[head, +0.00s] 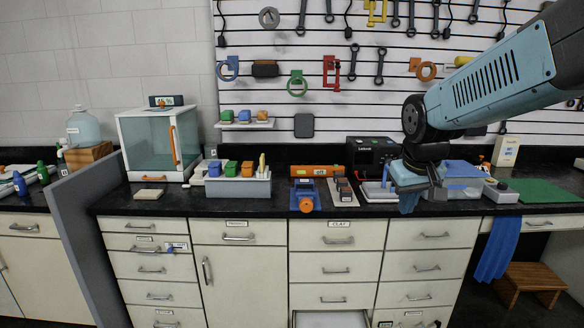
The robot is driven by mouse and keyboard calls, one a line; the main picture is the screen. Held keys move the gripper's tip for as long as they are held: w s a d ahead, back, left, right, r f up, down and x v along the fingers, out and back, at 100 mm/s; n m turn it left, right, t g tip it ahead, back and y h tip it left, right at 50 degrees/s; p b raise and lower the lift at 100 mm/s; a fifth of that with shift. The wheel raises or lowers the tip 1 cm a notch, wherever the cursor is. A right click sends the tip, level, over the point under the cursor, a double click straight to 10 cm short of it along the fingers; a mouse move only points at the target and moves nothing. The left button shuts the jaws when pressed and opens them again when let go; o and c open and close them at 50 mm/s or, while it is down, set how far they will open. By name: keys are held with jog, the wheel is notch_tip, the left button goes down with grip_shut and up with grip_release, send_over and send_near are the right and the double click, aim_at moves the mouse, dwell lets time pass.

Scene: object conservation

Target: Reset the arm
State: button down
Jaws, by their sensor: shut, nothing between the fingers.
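My arm reaches in from the upper right. My gripper (408,200) hangs down at its end, in front of the counter edge at the right of centre. The fingers are shut with nothing held between them. The gripper hides part of the counter and of the light blue bin (456,170) behind it.
A black counter (260,204) runs across, above white drawers. One bottom drawer (331,318) stands open. On the counter are a glass cabinet (158,145), a grey block rack (238,186), an orange-and-blue tool (306,197) and a green mat (540,191). A blue cloth (497,248) hangs at right.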

jog(key=s+r+m+t, duration=0.1)
jog(key=s+r, duration=0.2)
jog(key=s, duration=1)
jog(key=shift+s+a+m+t+y, duration=0.3)
jog(key=shift+s+a, duration=0.05)
jog(key=shift+a, duration=0.1)
